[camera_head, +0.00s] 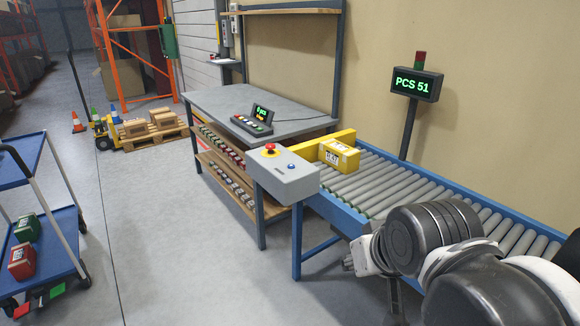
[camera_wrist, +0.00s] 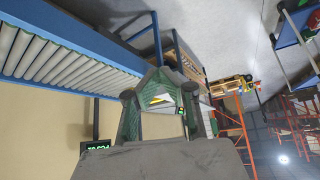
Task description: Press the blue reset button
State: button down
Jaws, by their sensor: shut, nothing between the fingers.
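The blue reset button (camera_head: 291,166) is small and round. It sits on the sloped top of a grey control box (camera_head: 290,185) at the near end of the conveyor. A red mushroom button on a yellow base (camera_head: 269,150) is beside it on the same box. My gripper (camera_head: 347,264) is low at the right in the head view, in front of the conveyor, apart from the box. In the wrist view my gripper (camera_wrist: 160,72) fills the middle with its fingers together and nothing between them. I cannot make out the blue button in the wrist view.
A roller conveyor (camera_head: 430,200) with a blue frame runs to the right. A grey workbench (camera_head: 215,105) with a keypad terminal (camera_head: 255,119) is behind. A blue trolley (camera_head: 52,250) stands left. The floor between is clear.

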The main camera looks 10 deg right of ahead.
jog(key=w+r+m+p, duration=0.1)
jog(key=w+r, duration=0.4)
jog(key=w, duration=0.3)
jog(key=w+r+m+p, duration=0.1)
jog(key=w+r+p, duration=0.1)
jog(key=w+r, duration=0.45)
jog(key=m+t+p, duration=0.2)
jog(key=m+p, duration=0.4)
jog(key=m, duration=0.1)
send_over(292, 166)
notch_tip(292, 166, down, 12)
jog(key=shift+a+f, duration=0.1)
jog(key=shift+f, duration=0.05)
jog(key=shift+f, duration=0.1)
jog(key=shift+f+b, duration=2)
jog(key=shift+f, duration=2.25)
jog(key=shift+f, duration=0.1)
jog(key=shift+f+b, duration=0.35)
jog(key=shift+b, duration=0.1)
